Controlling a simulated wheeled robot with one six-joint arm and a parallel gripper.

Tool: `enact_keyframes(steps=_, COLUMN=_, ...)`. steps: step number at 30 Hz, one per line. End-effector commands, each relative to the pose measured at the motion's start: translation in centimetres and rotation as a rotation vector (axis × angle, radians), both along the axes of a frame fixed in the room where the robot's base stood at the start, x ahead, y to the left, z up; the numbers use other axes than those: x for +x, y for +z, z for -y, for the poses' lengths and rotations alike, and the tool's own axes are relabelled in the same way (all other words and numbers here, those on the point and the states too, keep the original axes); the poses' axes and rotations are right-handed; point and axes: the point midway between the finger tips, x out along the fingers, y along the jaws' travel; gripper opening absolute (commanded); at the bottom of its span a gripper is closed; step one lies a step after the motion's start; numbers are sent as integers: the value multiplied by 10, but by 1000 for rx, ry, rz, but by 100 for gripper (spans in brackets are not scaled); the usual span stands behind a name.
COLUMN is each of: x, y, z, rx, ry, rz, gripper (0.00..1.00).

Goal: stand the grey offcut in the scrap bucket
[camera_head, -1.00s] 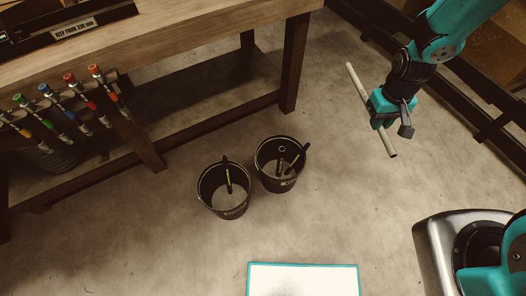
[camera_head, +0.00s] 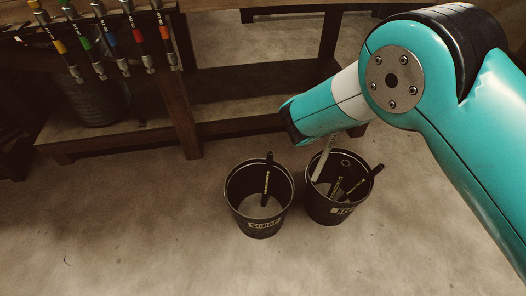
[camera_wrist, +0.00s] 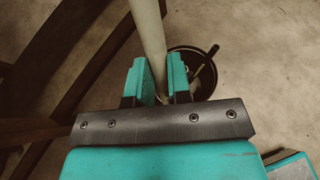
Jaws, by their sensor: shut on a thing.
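The grey offcut (camera_wrist: 148,35) is a pale straight tube clamped between the two teal fingers of my gripper (camera_wrist: 159,82) in the wrist view. In the head view part of the offcut (camera_head: 325,160) slants down from behind my arm, its lower end appearing in line with the KEEP bucket's opening. I cannot tell whether it is above, inside or behind that rim. My gripper is hidden behind the arm there. The black scrap bucket (camera_head: 247,214), labelled SCRAP, stands upright just left of the KEEP bucket, with a dark rod leaning in it.
The black KEEP bucket (camera_head: 323,210) holds several dark rods, one poking past its rim. A bucket (camera_wrist: 204,52) with rods shows beyond the fingers in the wrist view. A wooden bench (camera_head: 185,120) with hanging hoses stands behind. The floor in front of the buckets is clear.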

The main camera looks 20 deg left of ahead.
Motion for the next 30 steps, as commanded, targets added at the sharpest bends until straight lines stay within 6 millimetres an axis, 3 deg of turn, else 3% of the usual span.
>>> enact_keyframes(steps=1, x=-4, y=-29, z=-21, rx=-13, ry=121, rz=51, gripper=0)
enact_keyframes(steps=3, x=-10, y=-41, z=-51, rx=-19, ry=279, rz=128, gripper=0)
enact_keyframes(steps=9, x=-41, y=-70, z=-134, rx=11, ry=623, rz=320, gripper=0)
enact_keyframes(steps=15, x=-75, y=-82, z=-189, rx=51, ry=779, rz=431, gripper=0)
enact_keyframes(steps=21, x=-89, y=-83, z=-208, rx=66, ry=823, rz=468, gripper=0)
enact_keyframes(steps=30, x=-90, y=-100, z=-208, rx=67, ry=825, rz=468, gripper=0)
